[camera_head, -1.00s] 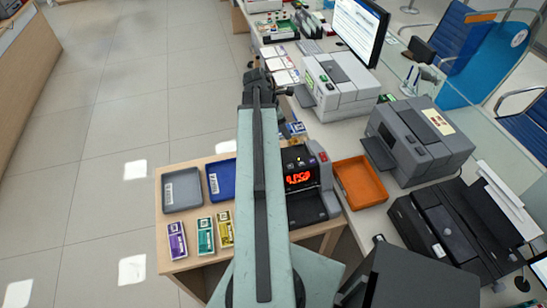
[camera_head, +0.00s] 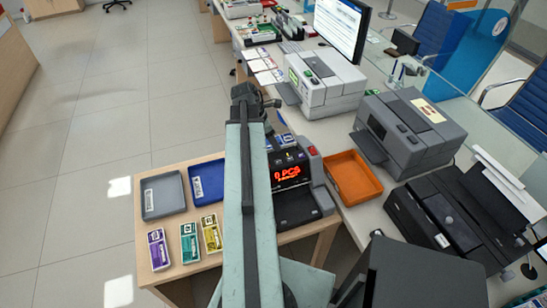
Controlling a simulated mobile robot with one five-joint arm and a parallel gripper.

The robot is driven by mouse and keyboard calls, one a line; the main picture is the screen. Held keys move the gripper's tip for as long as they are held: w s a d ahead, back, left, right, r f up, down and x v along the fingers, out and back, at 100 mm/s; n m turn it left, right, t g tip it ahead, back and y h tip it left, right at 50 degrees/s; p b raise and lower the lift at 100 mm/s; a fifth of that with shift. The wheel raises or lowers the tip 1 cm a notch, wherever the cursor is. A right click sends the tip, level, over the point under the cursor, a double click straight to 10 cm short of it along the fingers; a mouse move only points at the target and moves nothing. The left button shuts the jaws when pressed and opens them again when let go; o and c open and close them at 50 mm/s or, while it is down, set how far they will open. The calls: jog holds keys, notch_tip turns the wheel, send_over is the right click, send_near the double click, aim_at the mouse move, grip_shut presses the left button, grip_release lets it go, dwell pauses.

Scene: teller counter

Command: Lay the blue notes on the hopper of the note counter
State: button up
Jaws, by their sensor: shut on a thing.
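The note counter (camera_head: 292,190) is a dark grey machine on the wooden side table, with a red lit display reading "0 PCS". A bundle of blue notes (camera_head: 287,140) shows at the far, upper end of the counter, by its hopper. My arm partly covers this spot. My gripper (camera_head: 272,126) is at the far end of my arm, mostly hidden behind it, and is shut on the blue notes. I cannot tell whether the notes touch the hopper or hang just above it.
A grey tray (camera_head: 163,196) and a blue tray (camera_head: 207,181) lie left of my arm. Purple (camera_head: 158,249), green (camera_head: 190,243) and yellow (camera_head: 212,233) note bundles lie before them. An orange tray (camera_head: 353,178) and grey machines (camera_head: 402,133) stand right.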

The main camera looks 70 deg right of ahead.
aim_at(273, 154)
notch_tip(273, 154, down, 5)
jog(key=b, duration=0.3)
jog(key=shift+b, duration=0.35)
jog(key=shift+r, duration=0.25)
jog(key=shift+f, duration=0.15)
jog(key=o, duration=1.5)
jog(key=shift+c, duration=0.2)
jog(key=shift+r+p, duration=0.3)
jog(key=shift+p, duration=0.05)
jog(key=p+v, duration=1.1)
jog(key=v, duration=0.1)
jog(key=shift+s, duration=0.1)
jog(key=shift+f, duration=0.15)
